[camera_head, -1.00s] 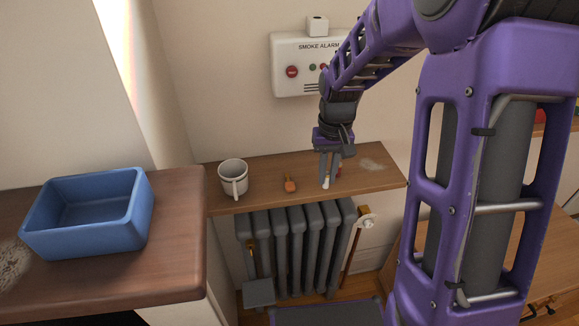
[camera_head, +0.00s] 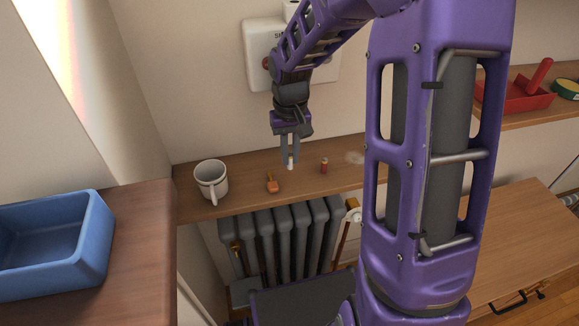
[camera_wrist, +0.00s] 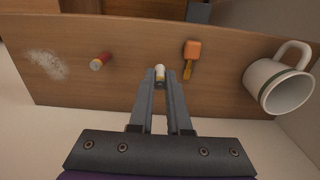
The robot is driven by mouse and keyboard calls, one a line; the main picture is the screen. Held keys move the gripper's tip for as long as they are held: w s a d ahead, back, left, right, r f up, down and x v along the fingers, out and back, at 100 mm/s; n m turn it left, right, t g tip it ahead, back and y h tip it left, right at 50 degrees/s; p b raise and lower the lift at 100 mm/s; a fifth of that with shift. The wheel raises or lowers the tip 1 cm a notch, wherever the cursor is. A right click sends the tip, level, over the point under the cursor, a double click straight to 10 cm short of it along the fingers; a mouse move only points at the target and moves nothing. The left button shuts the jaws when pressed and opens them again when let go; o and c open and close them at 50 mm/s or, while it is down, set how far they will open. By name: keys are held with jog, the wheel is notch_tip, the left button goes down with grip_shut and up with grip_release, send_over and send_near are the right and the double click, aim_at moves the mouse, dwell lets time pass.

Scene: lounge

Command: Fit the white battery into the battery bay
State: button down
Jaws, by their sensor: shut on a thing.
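The white battery (camera_head: 290,164) is between the fingertips of my gripper (camera_head: 290,150), which is shut on it above the wooden shelf. The wrist view also shows the battery (camera_wrist: 159,74) upright-looking between the gray fingertips (camera_wrist: 160,84). The smoke alarm (camera_head: 257,62) is on the wall behind my arm, which covers much of it. A white block (camera_head: 290,10) shows at its top edge. I cannot make out the battery bay in these frames.
A blue bin (camera_head: 95,245) sits on the left cabinet. A radiator (camera_head: 285,235) is below the shelf. A red tray (camera_head: 515,97) is at right.

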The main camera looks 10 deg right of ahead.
aim_at(290, 168)
jog(key=shift+f, duration=1.9)
jog(key=c, duration=0.9)
grip_release()
jog(key=shift+o, duration=0.2)
notch_tip(290, 168, up, 12)
jog(key=shift+r+p, duration=0.1)
jog(key=shift+p, duration=0.4)
